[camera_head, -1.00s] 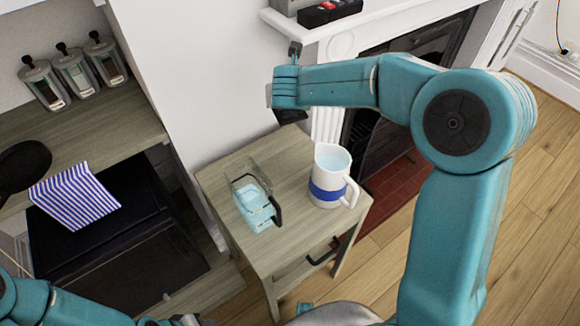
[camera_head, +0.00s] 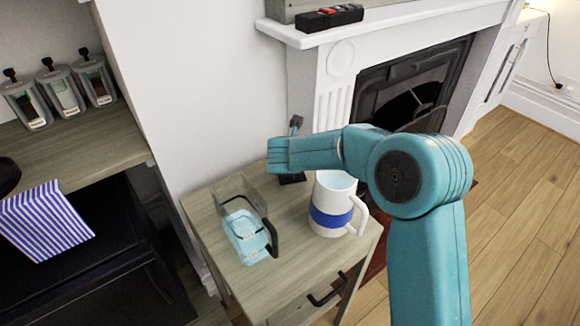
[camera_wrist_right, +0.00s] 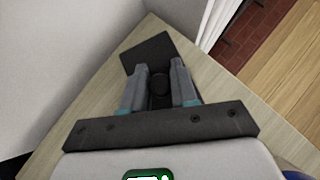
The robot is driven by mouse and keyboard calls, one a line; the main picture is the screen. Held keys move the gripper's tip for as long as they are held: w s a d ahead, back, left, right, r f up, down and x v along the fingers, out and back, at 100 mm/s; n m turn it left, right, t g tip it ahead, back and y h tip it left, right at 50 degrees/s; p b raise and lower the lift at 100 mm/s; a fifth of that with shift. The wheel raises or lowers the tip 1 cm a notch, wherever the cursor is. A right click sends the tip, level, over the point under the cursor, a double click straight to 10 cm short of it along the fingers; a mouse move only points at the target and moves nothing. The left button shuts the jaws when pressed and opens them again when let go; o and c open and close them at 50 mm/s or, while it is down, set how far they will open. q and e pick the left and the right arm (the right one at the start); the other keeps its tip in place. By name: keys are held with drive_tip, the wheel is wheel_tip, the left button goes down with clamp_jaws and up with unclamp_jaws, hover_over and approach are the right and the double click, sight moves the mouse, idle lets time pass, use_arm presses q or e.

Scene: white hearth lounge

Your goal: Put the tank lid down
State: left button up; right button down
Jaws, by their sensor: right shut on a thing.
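The dark, flat tank lid (camera_head: 291,178) shows partly below my right wrist in the head view, at the back of the small wooden side table (camera_head: 300,278). In the wrist view my right gripper (camera_wrist_right: 159,75) is shut on the round black knob of the lid (camera_wrist_right: 158,48), with the table top beneath. I cannot tell whether the lid touches the table. A clear tank (camera_head: 240,222) with a black handle and bluish contents stands on the table, left of my wrist. My left gripper is not in view.
A white mug-like jug (camera_head: 330,222) with a blue band stands on the table, close beside my right forearm. The wall and white fireplace (camera_head: 335,60) stand behind. Canisters (camera_head: 60,92) and a striped cloth (camera_head: 42,222) are at left. The table's front is clear.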

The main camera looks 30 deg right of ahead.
drive_tip(key=shift+s, duration=0.15)
drive_tip(key=shift+f, duration=0.15)
drive_tip(key=c, duration=1.3)
unclamp_jaws()
drive_tip(key=shift+f, duration=0.15)
drive_tip(key=o, duration=0.4)
drive_tip(key=shift+o, duration=0.2)
drive_tip(key=shift+r, duration=0.4)
drive_tip(key=p+v, duration=0.2)
drive_tip(key=v, duration=0.9)
drive_tip(key=shift+s+r, duration=0.2)
drive_tip(key=shift+r, duration=0.1)
drive_tip(key=shift+a, duration=0.15)
